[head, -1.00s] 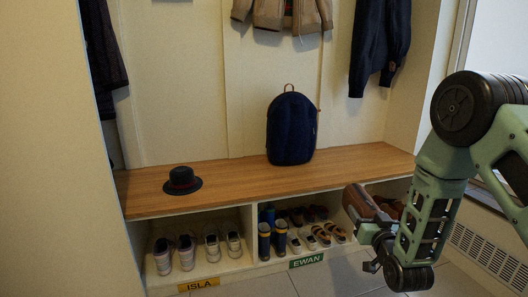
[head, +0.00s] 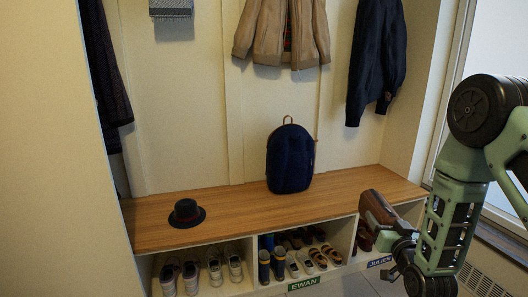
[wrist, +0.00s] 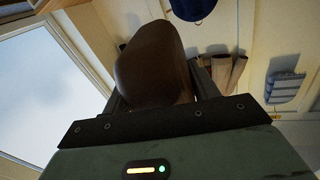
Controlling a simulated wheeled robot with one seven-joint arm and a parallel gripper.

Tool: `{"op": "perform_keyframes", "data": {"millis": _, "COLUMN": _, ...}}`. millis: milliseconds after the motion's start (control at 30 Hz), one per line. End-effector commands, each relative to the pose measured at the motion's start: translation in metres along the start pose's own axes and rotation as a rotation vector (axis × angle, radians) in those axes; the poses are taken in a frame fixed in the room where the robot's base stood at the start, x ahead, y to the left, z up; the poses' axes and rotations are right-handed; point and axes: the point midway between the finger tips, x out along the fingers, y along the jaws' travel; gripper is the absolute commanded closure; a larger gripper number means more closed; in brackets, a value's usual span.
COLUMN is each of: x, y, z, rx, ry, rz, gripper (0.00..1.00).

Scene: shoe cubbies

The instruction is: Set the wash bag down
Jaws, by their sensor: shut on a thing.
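The wash bag (head: 378,209) is a brown, rounded pouch in front of the right cubbies in the head view. It also shows large in the middle of the wrist view (wrist: 150,65). My gripper (head: 393,232) is shut on it and holds it up in the air, off the bench. The wooden bench top (head: 240,211) is to the left of and behind the bag. In the wrist view the bag hides most of the fingers (wrist: 152,100).
A dark hat (head: 187,213) and a navy backpack (head: 290,159) stand on the bench, with bare wood between them and right of the backpack. Shoes fill the cubbies below, with labels EWAN (head: 303,284) and JULIEN (head: 379,262). Jackets (head: 282,30) hang above.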

Motion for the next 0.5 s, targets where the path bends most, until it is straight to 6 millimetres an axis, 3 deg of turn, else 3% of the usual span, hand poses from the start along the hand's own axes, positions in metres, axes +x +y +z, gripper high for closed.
{"op": "perform_keyframes", "data": {"millis": 33, "x": 0.000, "y": -0.003, "z": -0.025, "rx": 0.000, "ry": 0.001, "rz": 0.000, "gripper": 0.70}}
{"op": "perform_keyframes", "data": {"millis": 500, "x": 0.000, "y": -0.018, "z": -0.136, "rx": 0.000, "ry": 0.001, "rz": 0.000, "gripper": 0.70}}
